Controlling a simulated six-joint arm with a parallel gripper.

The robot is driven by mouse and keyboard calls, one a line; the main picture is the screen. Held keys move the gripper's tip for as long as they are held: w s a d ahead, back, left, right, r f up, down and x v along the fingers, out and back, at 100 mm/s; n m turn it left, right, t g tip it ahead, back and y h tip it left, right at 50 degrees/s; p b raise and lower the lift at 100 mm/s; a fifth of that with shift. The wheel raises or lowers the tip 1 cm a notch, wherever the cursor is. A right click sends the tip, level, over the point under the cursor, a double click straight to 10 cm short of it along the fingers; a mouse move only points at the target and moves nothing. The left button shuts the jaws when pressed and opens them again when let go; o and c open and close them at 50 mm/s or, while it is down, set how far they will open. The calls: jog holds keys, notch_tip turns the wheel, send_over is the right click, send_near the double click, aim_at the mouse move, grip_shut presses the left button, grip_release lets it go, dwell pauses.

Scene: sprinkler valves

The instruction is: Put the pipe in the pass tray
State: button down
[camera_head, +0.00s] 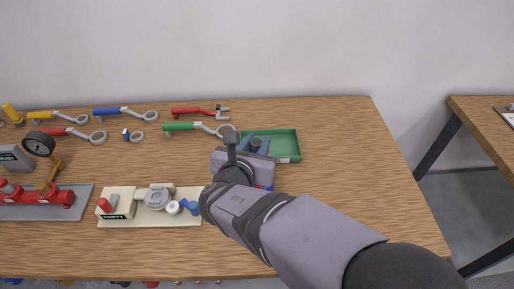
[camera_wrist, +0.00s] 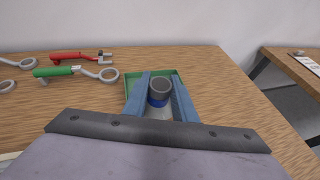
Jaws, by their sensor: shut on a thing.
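The pipe (camera_wrist: 160,91) is a short dark grey hollow cylinder with a blue band, its open end facing up in the wrist view. My gripper (camera_wrist: 163,98) is shut on it, with one blue finger on each side. In the head view my gripper (camera_head: 256,146) is at the left part of the green tray (camera_head: 289,145), and the pipe's grey top (camera_head: 256,142) shows between the fingers. The green tray also shows behind the fingers in the wrist view (camera_wrist: 132,101). Whether the pipe touches the tray floor cannot be told.
A green-handled wrench (camera_head: 183,127) lies just left of the tray, with a red tool (camera_head: 195,111) behind it. A beige valve board (camera_head: 150,220) and a red pipe assembly (camera_head: 40,198) stand at the front left. The table right of the tray is clear.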

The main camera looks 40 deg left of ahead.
jog(key=shift+r, duration=0.2)
jog(key=shift+r+p, duration=2)
jog(key=shift+r, duration=0.4)
jog(key=shift+w+f, duration=0.1)
jog(key=shift+w, duration=0.05)
jog(key=w+d+f+m+t+h+b, duration=0.1)
jog(key=w+d+f+m+h+b, duration=0.15)
jog(key=w+f+b, duration=0.5)
jog(key=w+a+r+n+g+y+p, duration=0.1)
jog(key=w+a+r+n+y+p, duration=0.1)
jog(key=w+a, duration=0.3)
jog(key=a, duration=0.3)
jog(key=shift+w+a+r, duration=0.2)
jog(key=shift+r, duration=0.15)
